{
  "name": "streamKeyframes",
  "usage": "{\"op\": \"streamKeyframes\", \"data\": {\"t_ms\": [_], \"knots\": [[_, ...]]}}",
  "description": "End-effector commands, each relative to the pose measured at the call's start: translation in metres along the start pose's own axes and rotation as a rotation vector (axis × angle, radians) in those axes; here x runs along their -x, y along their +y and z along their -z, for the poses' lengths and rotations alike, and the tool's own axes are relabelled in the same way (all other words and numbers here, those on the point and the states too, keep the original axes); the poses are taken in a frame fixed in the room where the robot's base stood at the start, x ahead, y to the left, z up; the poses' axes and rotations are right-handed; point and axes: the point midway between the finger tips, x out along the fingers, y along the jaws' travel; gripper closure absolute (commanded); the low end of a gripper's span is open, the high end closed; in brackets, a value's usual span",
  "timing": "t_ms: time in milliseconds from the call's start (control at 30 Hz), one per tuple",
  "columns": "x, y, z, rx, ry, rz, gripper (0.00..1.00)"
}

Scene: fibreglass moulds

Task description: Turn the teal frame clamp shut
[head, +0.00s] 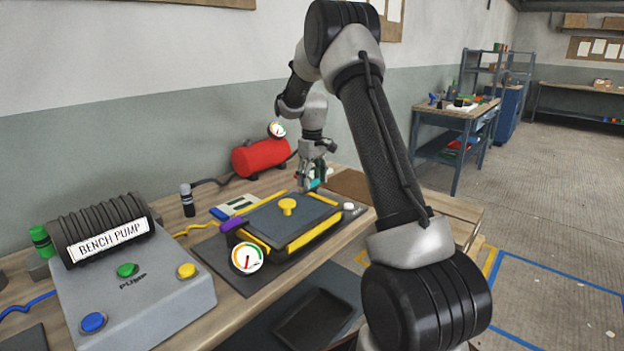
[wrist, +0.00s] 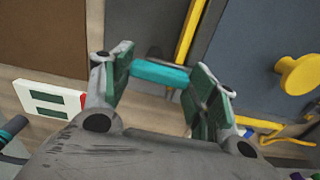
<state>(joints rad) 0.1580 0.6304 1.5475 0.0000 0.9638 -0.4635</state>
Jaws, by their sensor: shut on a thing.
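The teal frame clamp (wrist: 160,73) shows in the wrist view as a teal bar between the two fingers of my gripper (wrist: 162,80). My gripper is shut on it. In the head view, my gripper (head: 316,178) is at the far right corner of the dark mould frame (head: 263,239), with a bit of teal (head: 314,184) at its fingertips. The mould has a grey-blue lid (head: 300,211) with a yellow knob (head: 288,206) and yellow edges. A purple clamp (head: 233,224) sits at its left corner. The pivot of the teal clamp is hard to make out.
A grey bench pump (head: 135,290) with coloured buttons stands at the left front. A round gauge (head: 247,258) is at the mould's front left corner.

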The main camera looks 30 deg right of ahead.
Motion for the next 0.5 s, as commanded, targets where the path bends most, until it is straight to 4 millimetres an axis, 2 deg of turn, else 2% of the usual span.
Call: {"op": "streamKeyframes", "data": {"t_ms": [500], "knots": [[0.0004,0.0003,-0.0004,0.072,0.001,-0.001,0.65]]}}
